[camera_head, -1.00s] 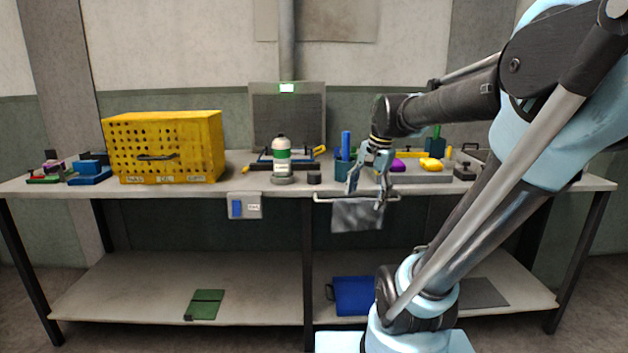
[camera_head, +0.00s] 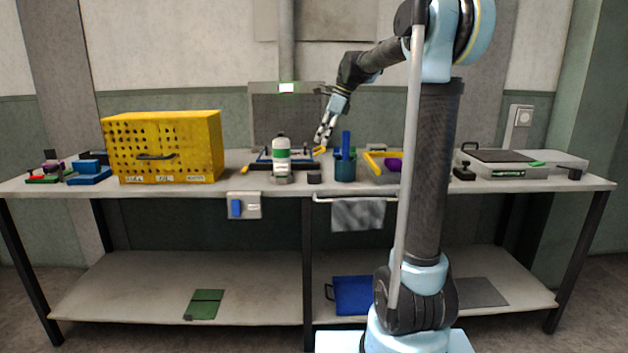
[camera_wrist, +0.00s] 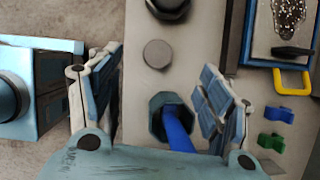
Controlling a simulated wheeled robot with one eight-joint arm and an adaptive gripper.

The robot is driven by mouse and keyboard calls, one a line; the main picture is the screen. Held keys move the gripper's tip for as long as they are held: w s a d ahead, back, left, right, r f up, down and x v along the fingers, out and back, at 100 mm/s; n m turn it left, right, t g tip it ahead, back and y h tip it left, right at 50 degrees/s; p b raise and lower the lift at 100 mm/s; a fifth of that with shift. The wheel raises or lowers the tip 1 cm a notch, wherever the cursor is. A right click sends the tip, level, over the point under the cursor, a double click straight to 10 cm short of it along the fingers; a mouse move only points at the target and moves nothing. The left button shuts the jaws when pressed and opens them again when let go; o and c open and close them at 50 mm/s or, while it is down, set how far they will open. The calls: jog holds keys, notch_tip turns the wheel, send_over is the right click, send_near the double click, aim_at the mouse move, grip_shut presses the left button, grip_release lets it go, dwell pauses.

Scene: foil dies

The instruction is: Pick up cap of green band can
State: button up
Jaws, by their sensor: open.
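The white can with a green band (camera_head: 281,155) stands upright on the workbench, left of centre in the head view. Its dark cap (camera_head: 281,138) sits on top. In the wrist view a dark round top (camera_wrist: 170,8), apparently this can's, is cut off by the upper edge. My gripper (camera_head: 323,138) is above the bench, right of the can and higher than its cap. The gripper also shows in the wrist view (camera_wrist: 158,72), its fingers wide apart with nothing held. It points down over the cup and the small puck, apart from the cap.
A dark puck (camera_head: 314,178) and a teal cup (camera_head: 345,172) holding a blue stick stand right of the can. The puck also shows in the wrist view (camera_wrist: 158,54). A yellow perforated cabinet (camera_head: 205,150) is at left. A blue-framed tray (camera_wrist: 248,35) lies behind.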

jog(key=f, duration=0.1)
send_over(315, 172)
jog(key=d, duration=0.3)
jog(key=f, duration=0.7)
jog(key=shift+s+a+f, duration=0.25)
jog(key=shift+s+f, duration=0.1)
jog(key=shift+f, duration=0.05)
jog(key=shift+x, duration=3.3)
jog(key=c, duration=0.8)
